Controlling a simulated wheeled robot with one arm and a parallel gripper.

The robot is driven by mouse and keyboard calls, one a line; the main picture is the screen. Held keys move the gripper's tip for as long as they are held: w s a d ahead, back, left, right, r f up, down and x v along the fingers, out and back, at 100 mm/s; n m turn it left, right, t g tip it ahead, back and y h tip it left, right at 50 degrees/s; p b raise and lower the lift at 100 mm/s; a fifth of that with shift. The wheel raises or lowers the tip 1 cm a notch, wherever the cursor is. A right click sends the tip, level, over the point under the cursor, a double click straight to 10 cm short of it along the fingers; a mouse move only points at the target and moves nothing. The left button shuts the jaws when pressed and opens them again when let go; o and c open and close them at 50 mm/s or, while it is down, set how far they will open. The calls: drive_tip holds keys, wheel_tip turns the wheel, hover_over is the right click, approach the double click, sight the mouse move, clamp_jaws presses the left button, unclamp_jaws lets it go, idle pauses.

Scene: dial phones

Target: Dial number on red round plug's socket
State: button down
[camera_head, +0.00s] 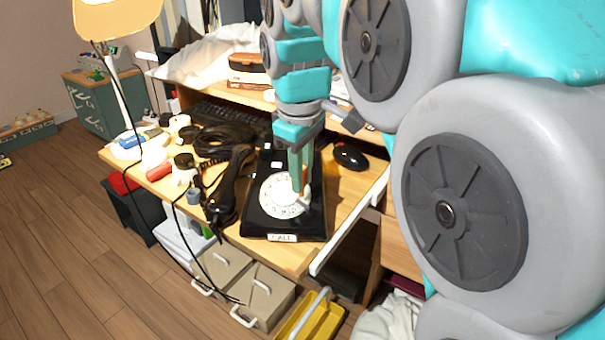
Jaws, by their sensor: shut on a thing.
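A black dial phone (257,222) with a white round dial (279,203) lies on the wooden desk. A white label reading "CALL" (283,238) is at its front edge. My gripper (301,190) points down over the right side of the dial. It is shut on a small orange-and-white thing (304,193) at the dial's right edge; I cannot tell whether this touches the dial. The digits are too small to read. A red piece (158,171) lies among white and dark pieces at the desk's left; whether it is the red round plug or a socket is unclear.
The black handset (230,187) lies left of the phone with its cord. A black mouse (350,156) lies to the right, and a keyboard (224,115) behind. A lamp (116,18) stands at the left. A yellow bin (312,320) is below the desk's front edge.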

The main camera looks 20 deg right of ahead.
drive_tip(key=shift+w+a+r+p, duration=0.25)
drive_tip(key=shift+w+a, duration=0.55)
drive_tip(key=shift+w+a+r+p, duration=0.25)
drive_tip(key=shift+w+a, duration=0.5)
drive_tip(key=shift+a, duration=0.1)
drive_tip(key=shift+w+a+r+p, duration=0.25)
drive_tip(key=shift+w+a, duration=0.55)
drive_tip(key=shift+f, duration=0.1)
drive_tip(key=shift+w+d+f, duration=0.15)
drive_tip(key=shift+w+f, duration=0.05)
drive_tip(key=shift+f, duration=0.25)
drive_tip(key=shift+w+f, duration=0.2)
drive_tip(key=shift+f, duration=0.25)
drive_tip(key=shift+d, duration=0.15)
drive_tip(key=shift+w+d+r, duration=0.2)
drive_tip(key=shift+w+d, duration=0.05)
drive_tip(key=shift+d, duration=0.3)
